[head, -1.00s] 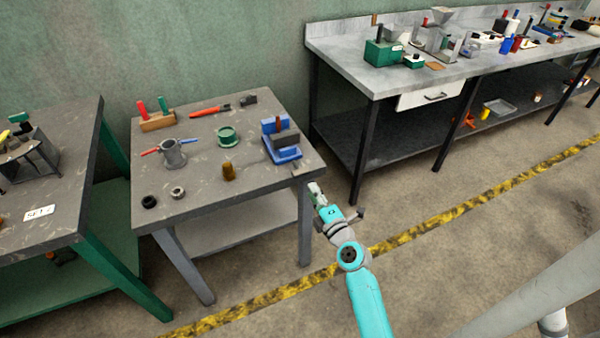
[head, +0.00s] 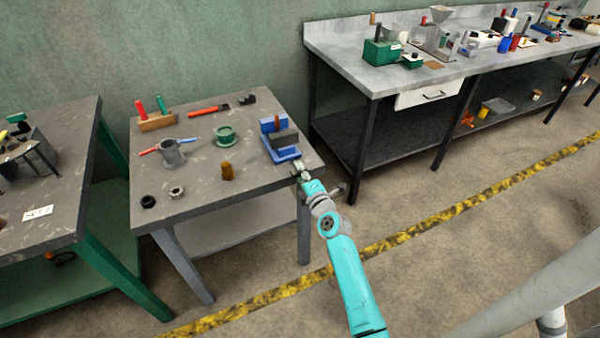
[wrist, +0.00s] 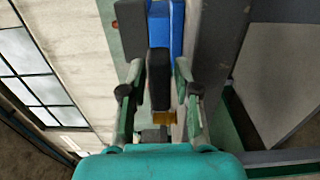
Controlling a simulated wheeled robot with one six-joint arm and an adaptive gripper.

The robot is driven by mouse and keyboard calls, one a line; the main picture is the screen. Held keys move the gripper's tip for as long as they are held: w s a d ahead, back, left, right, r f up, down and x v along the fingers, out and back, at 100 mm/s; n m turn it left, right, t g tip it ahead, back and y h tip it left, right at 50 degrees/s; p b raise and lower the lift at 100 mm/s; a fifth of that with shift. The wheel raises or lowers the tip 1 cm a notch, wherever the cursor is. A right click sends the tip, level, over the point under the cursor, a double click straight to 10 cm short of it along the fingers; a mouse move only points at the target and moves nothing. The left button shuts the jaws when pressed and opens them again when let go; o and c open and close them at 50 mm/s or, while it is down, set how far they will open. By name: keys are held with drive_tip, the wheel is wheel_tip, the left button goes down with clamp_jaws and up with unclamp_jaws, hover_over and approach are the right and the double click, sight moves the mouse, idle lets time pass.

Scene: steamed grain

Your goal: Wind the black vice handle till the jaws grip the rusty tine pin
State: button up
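The blue vice (head: 282,156) stands at the right front corner of the grey-topped table, with a dark block across it and a small red upright piece (head: 277,122) behind. My gripper (head: 300,168) is at the vice's near end, by the table edge. In the wrist view the blue vice (wrist: 177,30) is ahead. A black upright bar (wrist: 158,80), likely the handle, lies between the two fingers of my gripper (wrist: 158,76), with gaps seeming to show on both sides. A small yellow-brown piece (wrist: 165,117) is below it. I cannot make out the rusty tine pin for certain.
The table also holds a green round part (head: 225,136), a brown piece (head: 227,172), a grey pot (head: 173,154), dark rings and a red-handled tool (head: 208,111). A long bench (head: 360,72) stands at the right. The floor around my arm is clear.

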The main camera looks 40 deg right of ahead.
clamp_jaws()
